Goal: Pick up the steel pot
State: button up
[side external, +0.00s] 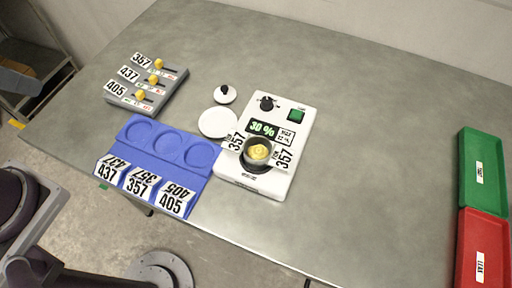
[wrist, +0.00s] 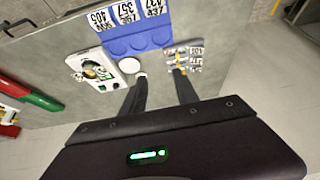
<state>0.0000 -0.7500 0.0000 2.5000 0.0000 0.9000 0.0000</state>
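The steel pot (side external: 257,152) sits on the front plate of a white device (side external: 284,118) with a green 30 % display. It holds something yellow, and tags reading 357 stick out on both sides. In the wrist view the device (wrist: 84,62) is at upper left, with the pot too small to make out clearly. My gripper (wrist: 161,74) is open and empty in the wrist view, its two dark fingers spread well apart and away from the pot. The gripper is outside the side external view.
A blue three-recess tray (side external: 168,145) labelled 437, 357, 405 lies left of the device. Behind it are a grey slider box (side external: 148,84), a white disc (side external: 218,122) and a black-knobbed lid (side external: 225,94). Green (side external: 483,170) and red (side external: 484,248) trays sit far right. The table's middle right is clear.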

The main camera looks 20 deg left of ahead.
jog(key=shift+o, duration=0.2)
dwell(0.3)
jog(key=o, duration=0.8)
jog(key=w+d+f+m, duration=0.3)
jog(key=w+d+m, duration=0.15)
jog(key=w, duration=0.55)
jog(key=m+g+h, duration=0.4)
jog(key=m, duration=0.5)
send_over(258, 150)
jog(key=s+a, duration=0.1)
jog(key=a, duration=0.1)
notch_tip(258, 150, down, 15)
jog(key=shift+s+a+r, duration=0.1)
jog(key=shift+r, duration=0.1)
jog(key=x, duration=0.7)
jog(key=shift+a, duration=0.15)
